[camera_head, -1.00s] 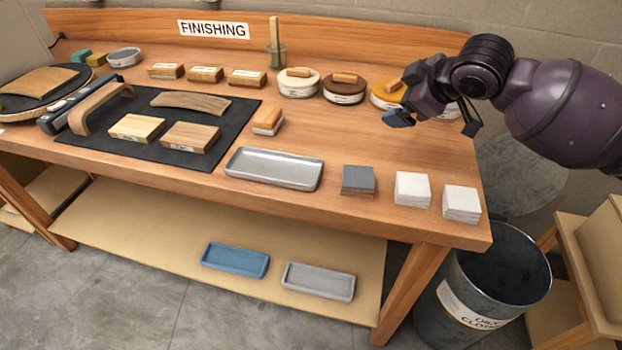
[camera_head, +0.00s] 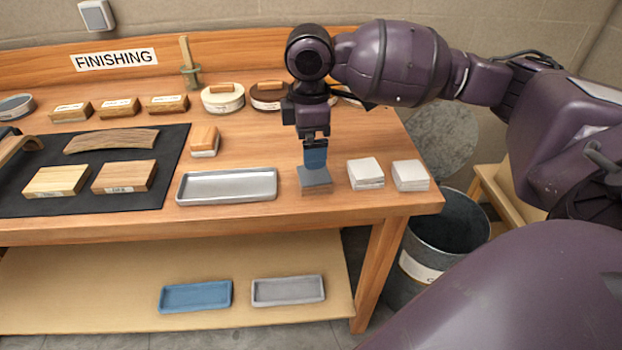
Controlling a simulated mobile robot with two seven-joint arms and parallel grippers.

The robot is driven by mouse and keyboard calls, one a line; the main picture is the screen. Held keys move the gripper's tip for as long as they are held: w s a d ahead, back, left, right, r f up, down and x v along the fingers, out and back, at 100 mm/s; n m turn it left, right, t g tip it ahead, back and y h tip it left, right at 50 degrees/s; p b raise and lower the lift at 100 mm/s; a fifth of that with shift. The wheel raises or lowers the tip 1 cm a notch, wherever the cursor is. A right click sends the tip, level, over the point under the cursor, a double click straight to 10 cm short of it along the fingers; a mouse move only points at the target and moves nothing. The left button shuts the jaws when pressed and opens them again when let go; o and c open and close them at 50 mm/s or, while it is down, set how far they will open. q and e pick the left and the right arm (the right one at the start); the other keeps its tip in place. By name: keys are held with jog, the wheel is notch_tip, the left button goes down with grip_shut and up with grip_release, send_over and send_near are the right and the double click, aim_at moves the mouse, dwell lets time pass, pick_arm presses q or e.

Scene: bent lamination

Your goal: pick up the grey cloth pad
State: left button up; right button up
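The grey cloth pad (camera_head: 315,183) is a small square block with a dark grey top, lying near the front edge of the workbench. My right gripper (camera_head: 315,158) points straight down over it. Its blue fingertips are at the pad's top, over the rear part. I see the fingers overlapping from this side, so I cannot tell whether they are apart or whether they touch the pad. My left gripper is not in view.
Two white pad stacks (camera_head: 366,173) (camera_head: 410,175) sit just right of the grey pad. An empty metal tray (camera_head: 228,199) lies to its left. Round tins (camera_head: 222,107) stand behind. A metal bin (camera_head: 445,240) stands beyond the bench's right end.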

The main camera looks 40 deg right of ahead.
aim_at(308, 175)
notch_tip(308, 175, down, 3)
jog(key=shift+f+b, duration=0.1)
jog(key=shift+b, duration=0.2)
jog(key=shift+f, duration=0.65)
notch_tip(308, 175, down, 4)
jog(key=shift+w+a+f+b, duration=0.15)
jog(key=shift+f+b, duration=0.05)
jog(key=shift+b, duration=0.7)
jog(key=shift+c, duration=1)
jog(key=c, duration=0.7)
jog(key=shift+c, duration=0.5)
jog(key=shift+r, duration=0.1)
